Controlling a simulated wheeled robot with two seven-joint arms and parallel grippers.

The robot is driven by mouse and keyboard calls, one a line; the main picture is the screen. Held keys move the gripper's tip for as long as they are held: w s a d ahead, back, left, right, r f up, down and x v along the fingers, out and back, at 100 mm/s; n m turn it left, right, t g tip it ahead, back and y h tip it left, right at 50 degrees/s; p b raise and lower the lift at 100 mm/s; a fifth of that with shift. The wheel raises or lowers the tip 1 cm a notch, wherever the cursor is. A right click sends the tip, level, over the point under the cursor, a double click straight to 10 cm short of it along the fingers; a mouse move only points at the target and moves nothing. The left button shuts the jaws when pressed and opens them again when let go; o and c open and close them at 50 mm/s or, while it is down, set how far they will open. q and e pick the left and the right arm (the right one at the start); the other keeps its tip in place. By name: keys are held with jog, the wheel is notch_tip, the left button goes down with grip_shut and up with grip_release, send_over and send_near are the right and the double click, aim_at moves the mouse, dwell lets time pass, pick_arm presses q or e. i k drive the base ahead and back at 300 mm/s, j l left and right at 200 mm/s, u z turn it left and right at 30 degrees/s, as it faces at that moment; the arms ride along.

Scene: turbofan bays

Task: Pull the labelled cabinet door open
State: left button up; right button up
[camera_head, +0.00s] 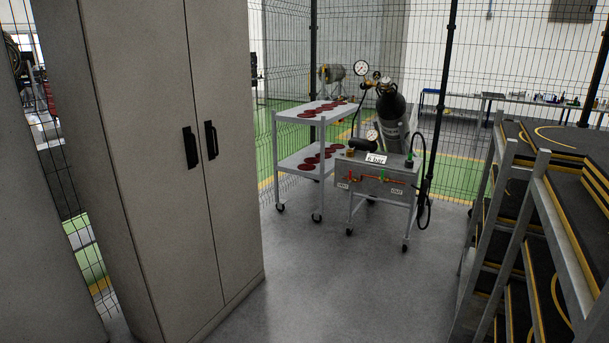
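A tall grey-beige cabinet (150,120) stands at the left of the head view. Its left door (140,190) and right door (225,200) meet at a vertical seam and both look shut. A black handle (190,147) is on the left door and another black handle (211,140) is on the right door, side by side near the seam. I can make out no label on the visible part of either door; the cabinet's top is cut off by the picture edge. Neither of my grippers is in view.
Grey floor (340,290) is clear in front of the cabinet. Beyond are a two-shelf cart (300,157) with dark red discs, a wheeled test stand (375,180) and a dark gas cylinder (392,120). A metal rack (535,190) stands at right; wire mesh fencing (440,60) closes the back.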

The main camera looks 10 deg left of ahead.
aim_at(138, 51)
jog(key=i+j+z, duration=0.5)
jog(key=i+j, duration=0.45)
jog(key=i, duration=0.05)
